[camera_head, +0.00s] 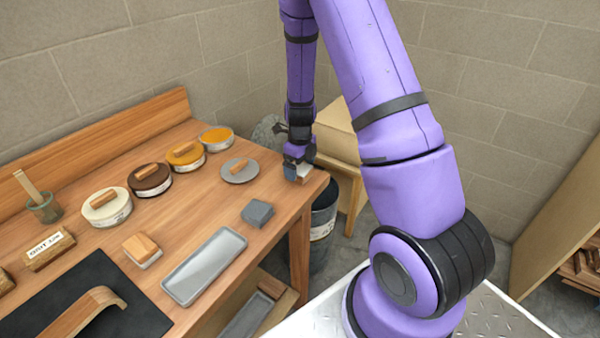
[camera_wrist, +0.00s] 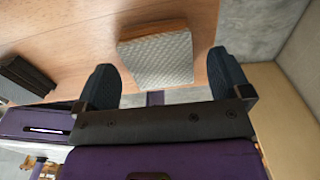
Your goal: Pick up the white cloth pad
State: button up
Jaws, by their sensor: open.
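The white cloth pad (camera_wrist: 158,60) shows in the wrist view as a pale, quilted block with a wooden edge along its top. It sits near the edge of the wooden bench. In the head view the pad (camera_head: 303,173) is a small pale shape at the bench's right end, partly hidden by my gripper. My gripper (camera_head: 295,160) is over it there. In the wrist view my gripper (camera_wrist: 163,72) is open, with one dark finger on each side of the pad and gaps between. Nothing is held.
The wooden bench (camera_head: 205,190) also holds several round tins, a grey block (camera_head: 257,213), a grey tray (camera_head: 204,266), a wood-topped block (camera_head: 142,250) and a grey disc (camera_head: 239,171). A dark bin (camera_head: 322,225) stands beside its right end. A beige box (camera_head: 338,132) is behind.

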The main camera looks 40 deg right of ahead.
jog(key=shift+f, duration=0.9)
jog(key=c, duration=1.1)
jog(key=shift+o, duration=0.2)
jog(key=shift+r, duration=0.15)
